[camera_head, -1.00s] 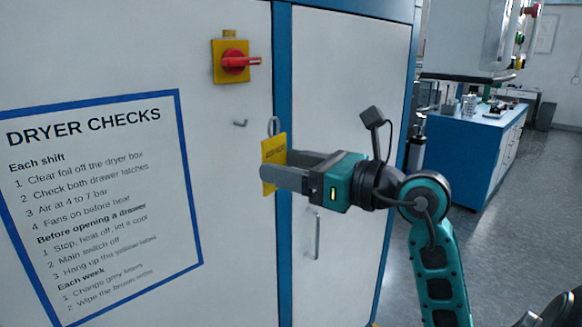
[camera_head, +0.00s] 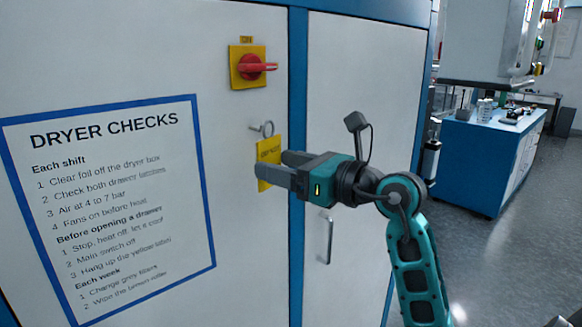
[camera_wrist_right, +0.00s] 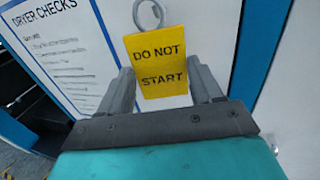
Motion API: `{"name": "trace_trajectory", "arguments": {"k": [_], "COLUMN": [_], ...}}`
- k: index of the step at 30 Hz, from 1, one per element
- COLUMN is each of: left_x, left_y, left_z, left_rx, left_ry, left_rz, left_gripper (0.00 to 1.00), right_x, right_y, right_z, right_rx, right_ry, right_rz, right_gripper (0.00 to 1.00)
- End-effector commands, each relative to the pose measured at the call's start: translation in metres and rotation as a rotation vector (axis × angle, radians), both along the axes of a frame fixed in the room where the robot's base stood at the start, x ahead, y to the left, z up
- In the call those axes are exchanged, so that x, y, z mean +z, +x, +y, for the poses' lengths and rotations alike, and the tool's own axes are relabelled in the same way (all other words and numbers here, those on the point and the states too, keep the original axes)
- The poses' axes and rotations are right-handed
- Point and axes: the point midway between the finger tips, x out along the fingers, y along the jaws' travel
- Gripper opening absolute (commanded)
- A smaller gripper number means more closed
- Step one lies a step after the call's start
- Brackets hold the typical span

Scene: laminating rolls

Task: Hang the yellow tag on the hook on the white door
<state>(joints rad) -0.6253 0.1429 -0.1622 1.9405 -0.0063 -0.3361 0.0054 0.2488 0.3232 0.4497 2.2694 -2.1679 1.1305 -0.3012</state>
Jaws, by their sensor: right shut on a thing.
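The yellow tag (camera_head: 267,152) hangs upright from my right gripper (camera_head: 273,165), with a grey ring at its top (camera_head: 267,128). The gripper is shut on the tag, one finger at each side edge. In the right wrist view the tag (camera_wrist_right: 161,65) reads "DO NOT START", and the ring (camera_wrist_right: 149,14) is partly cut off by the top edge. The small metal hook (camera_head: 254,127) sticks out of the white door (camera_head: 225,185) just left of the ring. They overlap in the head view; I cannot tell whether the hook passes through the ring. My left gripper is not in view.
A red rotary switch on a yellow plate (camera_head: 248,67) is above the hook. A blue-bordered checklist (camera_head: 110,200) is on the door to the left. A blue post (camera_head: 297,60) and a second white panel with a handle (camera_head: 325,238) are to the right.

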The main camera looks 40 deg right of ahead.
Motion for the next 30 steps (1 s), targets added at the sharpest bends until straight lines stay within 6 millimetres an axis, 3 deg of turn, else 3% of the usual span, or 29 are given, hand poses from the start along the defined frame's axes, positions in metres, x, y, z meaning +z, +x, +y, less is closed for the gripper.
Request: {"name": "trace_trajectory", "arguments": {"k": [16,30], "left_x": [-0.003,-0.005], "left_y": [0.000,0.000], "left_z": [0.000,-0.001], "left_rx": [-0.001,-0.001], "left_ry": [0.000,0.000], "left_rz": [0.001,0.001], "left_gripper": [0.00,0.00], "right_x": [-0.007,-0.012], "right_y": [0.032,0.039], "right_z": [0.003,0.003], "right_rx": [0.002,0.001], "right_ry": [0.000,-0.001], "right_rz": [0.001,0.000], "right_gripper": [0.36,0.36]}}
